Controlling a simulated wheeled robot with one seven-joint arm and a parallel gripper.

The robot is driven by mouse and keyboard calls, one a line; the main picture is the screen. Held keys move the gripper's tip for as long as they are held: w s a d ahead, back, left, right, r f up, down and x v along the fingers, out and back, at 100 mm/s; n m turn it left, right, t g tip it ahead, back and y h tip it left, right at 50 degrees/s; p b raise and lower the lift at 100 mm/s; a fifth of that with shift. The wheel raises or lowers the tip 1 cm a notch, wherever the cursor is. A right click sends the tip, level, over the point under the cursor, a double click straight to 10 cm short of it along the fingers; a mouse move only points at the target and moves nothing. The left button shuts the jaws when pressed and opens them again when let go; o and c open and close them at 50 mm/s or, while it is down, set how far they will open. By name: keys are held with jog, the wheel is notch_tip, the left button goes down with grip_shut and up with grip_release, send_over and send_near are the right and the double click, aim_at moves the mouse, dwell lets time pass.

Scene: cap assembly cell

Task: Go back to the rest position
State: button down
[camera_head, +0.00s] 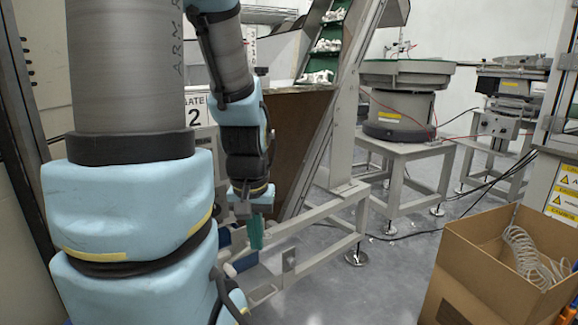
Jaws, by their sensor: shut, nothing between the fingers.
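My arm fills the left of the head view, in grey with light blue covers. My gripper (255,232) hangs below the wrist, pointing down, with green fingers close together. The fingers are shut and hold nothing that shows. The gripper is over the low grey metal frame (318,213), in front of the brown panel; whether it touches the frame cannot be told.
An open cardboard box (485,262) with coiled clear tubing (532,256) stands at the lower right. A round feeder (402,95) on a grey stand (398,150) is at the back. The grey floor (400,255) in the middle is clear.

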notch_tip(320, 180, up, 25)
jog(key=p, duration=2.2)
